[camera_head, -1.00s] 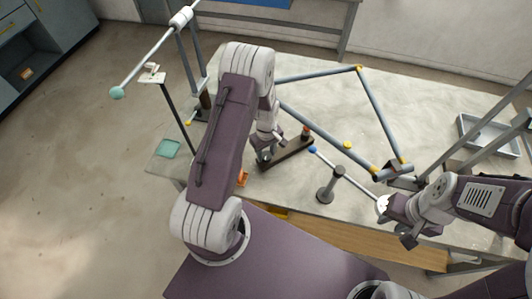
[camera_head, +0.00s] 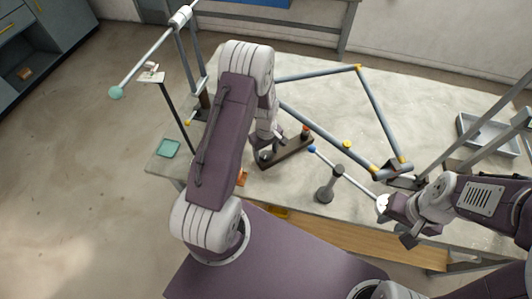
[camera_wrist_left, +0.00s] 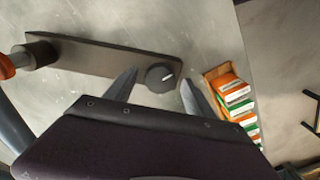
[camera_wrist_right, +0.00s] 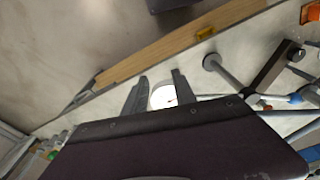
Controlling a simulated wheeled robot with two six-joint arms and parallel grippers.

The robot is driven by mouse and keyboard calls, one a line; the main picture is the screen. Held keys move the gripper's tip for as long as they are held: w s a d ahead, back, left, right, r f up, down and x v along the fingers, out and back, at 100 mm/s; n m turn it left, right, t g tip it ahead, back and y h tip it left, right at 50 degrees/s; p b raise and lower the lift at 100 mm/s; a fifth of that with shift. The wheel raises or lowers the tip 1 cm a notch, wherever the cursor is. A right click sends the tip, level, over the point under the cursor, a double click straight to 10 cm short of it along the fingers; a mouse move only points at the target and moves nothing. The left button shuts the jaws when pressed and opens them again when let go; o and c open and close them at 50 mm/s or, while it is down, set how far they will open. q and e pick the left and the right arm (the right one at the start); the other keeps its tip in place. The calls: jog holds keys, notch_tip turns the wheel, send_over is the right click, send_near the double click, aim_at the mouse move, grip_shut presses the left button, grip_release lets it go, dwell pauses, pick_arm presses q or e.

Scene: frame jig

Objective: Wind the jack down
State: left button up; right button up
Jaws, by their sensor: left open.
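A dark bar-shaped base (camera_head: 287,152) lies on the table, with a round dark knob (camera_head: 263,156) at its near left end and a post with an orange-red top (camera_head: 305,131) at its far end. The left wrist view shows the knob (camera_wrist_left: 161,77) with a white mark. I take this to be the jack. My left gripper (camera_head: 275,146) is open and empty above the knob, its fingers either side in the left wrist view. My right gripper (camera_wrist_right: 160,85) has its fingers on either side of a white disc (camera_wrist_right: 163,96) at the end of a blue-tipped rod (camera_head: 350,180), apparently shut on it.
A grey tube frame (camera_head: 375,110) with yellow joints stands behind the base. A round-footed stand (camera_head: 327,190) carries the rod. A grey tray (camera_head: 488,136) is at the right, a teal pad (camera_head: 167,148) at the left edge. Orange-and-green boxes (camera_wrist_left: 238,100) lie beside the knob.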

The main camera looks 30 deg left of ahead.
aim_at(266, 155)
pick_arm(q)
notch_tip(266, 155, up, 8)
jog(key=shift+f+b, duration=0.15)
jog(key=shift+b, duration=0.45)
jog(key=shift+r, duration=0.45)
